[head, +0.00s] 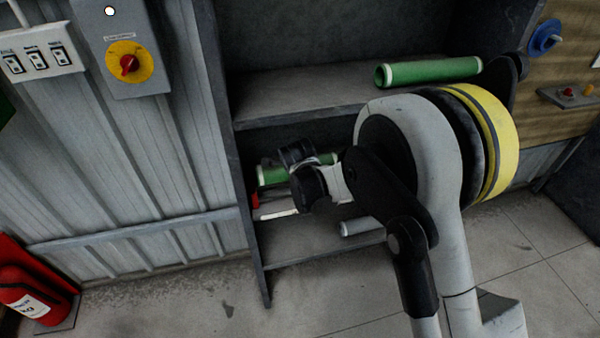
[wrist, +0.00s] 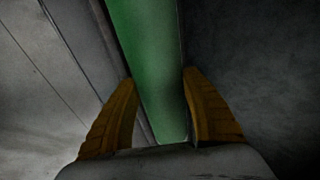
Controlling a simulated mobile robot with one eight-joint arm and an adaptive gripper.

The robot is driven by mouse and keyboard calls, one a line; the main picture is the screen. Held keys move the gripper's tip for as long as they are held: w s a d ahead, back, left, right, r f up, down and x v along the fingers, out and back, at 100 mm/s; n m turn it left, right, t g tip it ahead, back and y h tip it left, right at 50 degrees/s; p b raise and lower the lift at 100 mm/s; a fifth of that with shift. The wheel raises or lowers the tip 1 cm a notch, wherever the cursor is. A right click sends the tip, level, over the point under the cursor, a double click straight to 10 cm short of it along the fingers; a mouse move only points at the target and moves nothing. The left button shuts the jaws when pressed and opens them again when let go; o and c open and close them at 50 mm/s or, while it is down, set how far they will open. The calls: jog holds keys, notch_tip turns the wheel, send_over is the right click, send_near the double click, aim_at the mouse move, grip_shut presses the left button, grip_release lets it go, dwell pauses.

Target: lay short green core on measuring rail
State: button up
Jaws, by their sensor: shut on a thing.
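In the wrist view my gripper (wrist: 160,78) has its two brown fingers on either side of a green core (wrist: 149,40), shut on it. The core runs away from the fingers toward the top of the picture; its far end is out of view. In the head view a green core with pale ends (head: 272,175) shows at the lower shelf, partly hidden behind my wrist, and appears to be the held one. My fingertips are hidden there. A longer-looking green core (head: 430,72) lies on the upper shelf. I cannot clearly pick out the measuring rail.
The dark shelf unit has an upper board (head: 300,95) and a lower board (head: 310,240), with an upright at left close to my wrist. A grey tube (head: 360,227) lies on the lower board. A fire extinguisher (head: 28,295) stands at far left. Floor in front is clear.

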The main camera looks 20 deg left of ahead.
jog(key=shift+w+a, duration=0.2)
jog(key=shift+w, duration=0.2)
jog(key=shift+f+b, duration=1.5)
jog(key=shift+f, duration=1.3)
jog(key=shift+s+a, duration=0.25)
jog(key=o, duration=1.4)
jog(key=shift+a+f, duration=0.1)
jog(key=v, duration=1.2)
